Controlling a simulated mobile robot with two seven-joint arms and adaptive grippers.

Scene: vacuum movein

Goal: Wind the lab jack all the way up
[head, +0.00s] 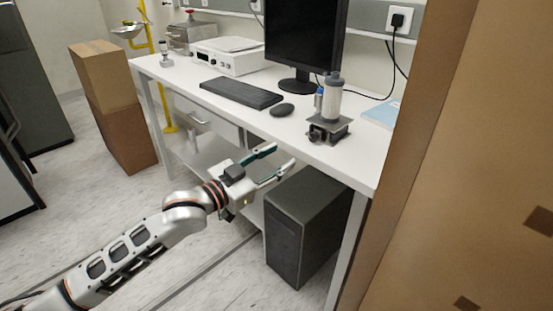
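The lab jack (329,129) is a small dark grey platform at the right front of the white bench. It looks low, with a dark knob (313,137) on its front left side. A grey-white cylinder with a grey cap (332,98) stands upright on it. My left gripper (283,158) is open and empty. It is in front of the bench edge, lower and to the left of the jack, apart from it. My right gripper is not in view.
A keyboard (241,93), a mouse (282,110) and a monitor (304,40) stand left of and behind the jack. A blue book (381,113) lies right of it. A computer tower (303,222) stands under the bench. Cardboard boxes (460,150) fill the right side.

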